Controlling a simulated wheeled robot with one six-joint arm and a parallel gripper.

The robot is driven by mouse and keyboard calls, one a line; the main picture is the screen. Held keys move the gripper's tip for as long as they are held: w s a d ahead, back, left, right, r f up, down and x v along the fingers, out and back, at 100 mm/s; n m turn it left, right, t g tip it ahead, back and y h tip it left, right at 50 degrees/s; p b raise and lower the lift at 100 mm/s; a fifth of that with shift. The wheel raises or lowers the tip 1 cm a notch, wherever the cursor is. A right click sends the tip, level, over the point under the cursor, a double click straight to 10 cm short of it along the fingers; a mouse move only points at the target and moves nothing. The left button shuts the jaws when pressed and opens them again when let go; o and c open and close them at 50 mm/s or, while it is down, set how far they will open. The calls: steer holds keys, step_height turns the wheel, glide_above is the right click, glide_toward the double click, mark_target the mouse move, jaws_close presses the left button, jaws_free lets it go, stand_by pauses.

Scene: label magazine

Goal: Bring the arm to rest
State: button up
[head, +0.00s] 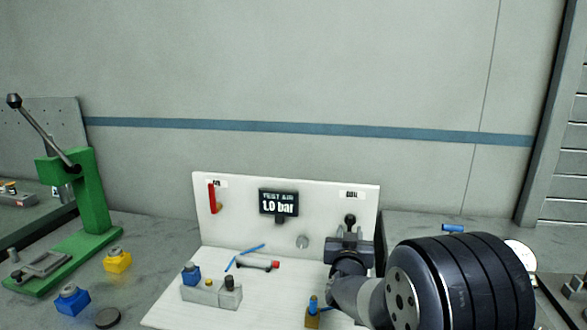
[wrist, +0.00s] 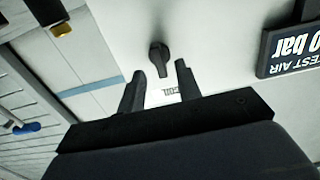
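My gripper (head: 349,238) is in front of the right side of a white test panel (head: 325,215), just below a black knob (head: 350,219). In the wrist view, the two dark fingers of my gripper (wrist: 158,82) stand apart with nothing between them. The black knob (wrist: 158,57) shows beyond the fingertips and looks clear of them. My arm (head: 450,285) fills the lower right of the head view and hides part of the bench.
The panel carries a red lever (head: 213,198) and a display (head: 279,202) reading "TEST AIR 1.0 bar". A grey block (head: 205,294) with fittings stands on its white base. A green press (head: 90,205), a yellow part (head: 117,260) and a blue part (head: 72,299) are left.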

steer(key=w, duration=0.3)
steer(key=shift+d, duration=0.35)
steer(key=shift+w+f+m, duration=0.1)
steer(key=shift+w+m, duration=0.1)
steer(key=shift+m, duration=0.2)
steer(key=shift+s+m, duration=0.15)
steer(key=shift+m, duration=0.55)
steer(key=m, duration=0.3)
steer(key=shift+p, duration=0.4)
steer(key=m+p, duration=0.1)
steer(key=m, duration=0.2)
steer(key=shift+p, duration=0.3)
steer(key=shift+s+m, duration=0.1)
steer(key=shift+m, duration=0.5)
steer(key=b, duration=0.2)
glide_toward(350, 225)
steer(key=s+a, duration=0.1)
steer(key=s, duration=0.3)
steer(key=shift+s+a+f+n+y, duration=0.2)
steer(key=shift+n+y, duration=0.1)
steer(key=shift+n, duration=0.2)
